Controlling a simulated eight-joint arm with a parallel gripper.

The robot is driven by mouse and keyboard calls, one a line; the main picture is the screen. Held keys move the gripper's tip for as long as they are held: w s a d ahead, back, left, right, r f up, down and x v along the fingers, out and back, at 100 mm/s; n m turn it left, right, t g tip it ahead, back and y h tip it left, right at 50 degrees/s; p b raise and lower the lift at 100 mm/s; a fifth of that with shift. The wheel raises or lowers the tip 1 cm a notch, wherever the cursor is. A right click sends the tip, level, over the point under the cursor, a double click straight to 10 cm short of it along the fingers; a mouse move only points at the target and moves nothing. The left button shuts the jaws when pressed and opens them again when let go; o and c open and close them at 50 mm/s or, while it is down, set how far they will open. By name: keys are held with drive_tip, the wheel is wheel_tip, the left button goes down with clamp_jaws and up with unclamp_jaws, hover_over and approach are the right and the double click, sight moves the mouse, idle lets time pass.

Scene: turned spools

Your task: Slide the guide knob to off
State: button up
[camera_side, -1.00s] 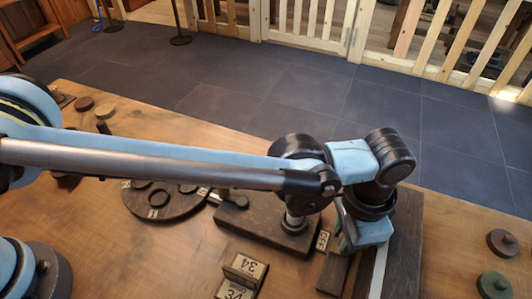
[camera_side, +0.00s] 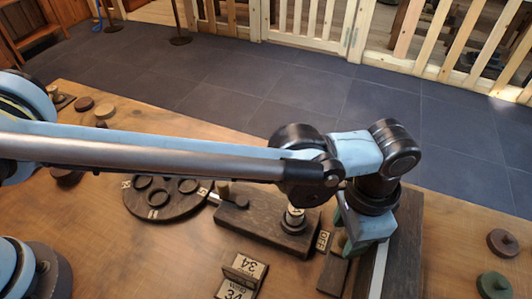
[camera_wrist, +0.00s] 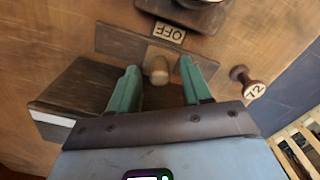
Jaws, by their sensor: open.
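The guide knob (camera_wrist: 157,70) is a small pale wooden knob in the wrist view. It stands at the guide, a dark wooden strip (camera_wrist: 120,40). The OFF label (camera_wrist: 168,32) lies just beyond the knob. My gripper (camera_wrist: 158,66) is open, with one green finger on each side of the knob and visible gaps between. In the side view my gripper (camera_side: 362,235) is low over the guide (camera_side: 333,275), near the OFF label (camera_side: 322,240). It largely hides the knob there.
A dark block with a pale stripe (camera_wrist: 60,95) lies beside the gripper. A spool marked 72 (camera_wrist: 243,83) stands to the right. In the side view a round dark board (camera_side: 165,205), a dark base (camera_side: 260,225) and number blocks (camera_side: 243,270) are left of the guide.

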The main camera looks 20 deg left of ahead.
drive_tip(key=shift+r, duration=2.85)
clamp_jaws()
drive_tip(key=shift+r, duration=2)
